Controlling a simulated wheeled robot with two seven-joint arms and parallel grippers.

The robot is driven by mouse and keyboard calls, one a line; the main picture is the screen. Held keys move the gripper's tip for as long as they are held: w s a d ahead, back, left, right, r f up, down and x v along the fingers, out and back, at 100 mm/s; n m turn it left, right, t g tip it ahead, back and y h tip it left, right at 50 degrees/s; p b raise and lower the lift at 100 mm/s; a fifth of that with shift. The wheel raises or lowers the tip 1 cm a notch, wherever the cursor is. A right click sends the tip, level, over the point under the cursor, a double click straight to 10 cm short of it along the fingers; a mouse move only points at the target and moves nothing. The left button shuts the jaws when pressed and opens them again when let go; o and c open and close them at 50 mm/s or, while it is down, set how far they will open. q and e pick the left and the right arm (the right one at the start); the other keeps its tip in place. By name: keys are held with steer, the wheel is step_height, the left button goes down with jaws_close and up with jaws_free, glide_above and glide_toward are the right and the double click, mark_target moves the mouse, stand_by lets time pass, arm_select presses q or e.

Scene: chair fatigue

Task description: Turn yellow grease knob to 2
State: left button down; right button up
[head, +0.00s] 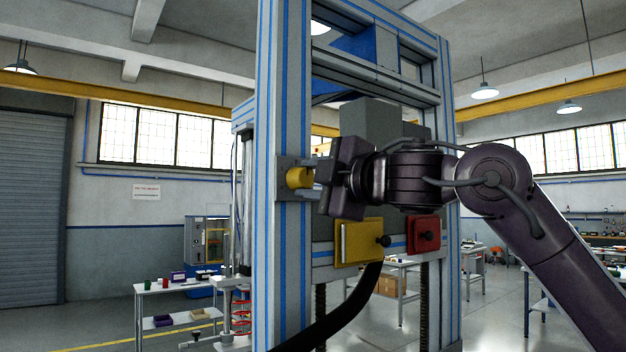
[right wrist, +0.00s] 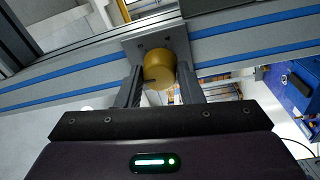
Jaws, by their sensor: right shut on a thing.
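The yellow grease knob (head: 299,178) sits on a grey plate on the front post of the machine frame. My right gripper (head: 312,180) reaches it from the right in the head view and is shut on it. In the right wrist view the knob (right wrist: 159,68) sits between the two fingers of the gripper (right wrist: 160,82), near their tips. A small dark mark shows on the knob's left side there. No numbers are readable around it. My left gripper is not in view.
A yellow box (head: 358,243) with a black knob and a red box (head: 423,234) are on the frame below my right arm. The frame's blue-striped post (head: 285,90) stands close. A side table (head: 180,287) with small items is at the left.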

steer(key=shift+f, duration=0.1)
steer(key=o, duration=1)
steer(key=shift+a, duration=0.1)
steer(key=b+v, duration=0.4)
steer(key=v, duration=0.3)
steer(key=shift+s+d, duration=0.3)
